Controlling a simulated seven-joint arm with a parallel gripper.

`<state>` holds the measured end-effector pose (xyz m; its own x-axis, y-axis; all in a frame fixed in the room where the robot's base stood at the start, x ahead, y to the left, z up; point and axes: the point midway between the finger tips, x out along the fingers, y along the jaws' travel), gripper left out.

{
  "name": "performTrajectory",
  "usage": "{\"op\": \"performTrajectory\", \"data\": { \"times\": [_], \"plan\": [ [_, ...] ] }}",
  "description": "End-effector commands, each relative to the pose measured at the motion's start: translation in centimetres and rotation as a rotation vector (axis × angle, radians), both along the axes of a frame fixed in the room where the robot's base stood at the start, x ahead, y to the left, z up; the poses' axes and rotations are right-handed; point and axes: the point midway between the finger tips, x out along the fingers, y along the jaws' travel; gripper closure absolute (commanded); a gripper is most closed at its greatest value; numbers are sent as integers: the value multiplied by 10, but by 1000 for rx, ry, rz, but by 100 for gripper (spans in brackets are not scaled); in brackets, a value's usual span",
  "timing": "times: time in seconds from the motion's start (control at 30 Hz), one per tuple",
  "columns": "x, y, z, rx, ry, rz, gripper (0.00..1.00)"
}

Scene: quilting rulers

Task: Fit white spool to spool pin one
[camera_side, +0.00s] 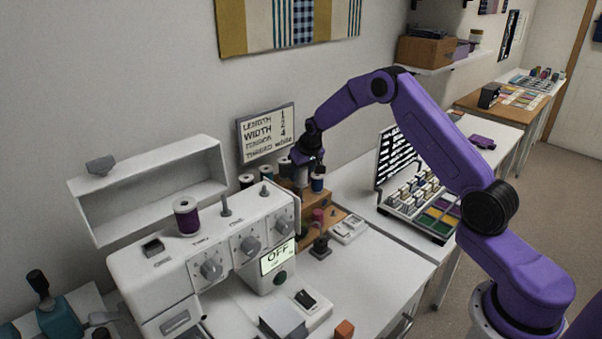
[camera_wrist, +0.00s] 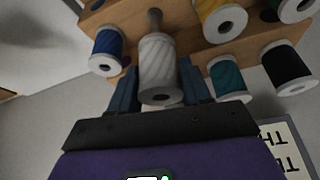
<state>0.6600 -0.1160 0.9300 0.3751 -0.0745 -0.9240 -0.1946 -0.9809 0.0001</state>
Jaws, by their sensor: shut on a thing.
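The white spool (camera_wrist: 159,68) is between the two fingers of my gripper (camera_wrist: 160,88), which are shut on it, in the wrist view. A short peg (camera_wrist: 155,18) of the wooden spool rack (camera_wrist: 190,50) shows just beyond its far end; I cannot tell whether the spool is still partly on it. On the machine top stand two bare pins (camera_side: 226,206) (camera_side: 264,189) and a purple spool (camera_side: 186,217).
Blue (camera_wrist: 106,50), teal (camera_wrist: 228,80), black (camera_wrist: 289,67) and yellow (camera_wrist: 222,20) spools crowd the white one on the rack. A white open shelf (camera_side: 150,190) stands behind the machine. A sign (camera_side: 266,133) leans on the wall. The air above the machine is clear.

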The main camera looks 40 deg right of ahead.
Motion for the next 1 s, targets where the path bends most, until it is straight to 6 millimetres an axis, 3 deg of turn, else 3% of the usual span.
{"op": "performTrajectory", "data": {
  "times": [0.53, 1.0],
  "plan": [
    [0, 0, 36, 0, -2, 0, 89],
    [-4, 5, 40, 0, 0, 6, 89]
  ]
}}
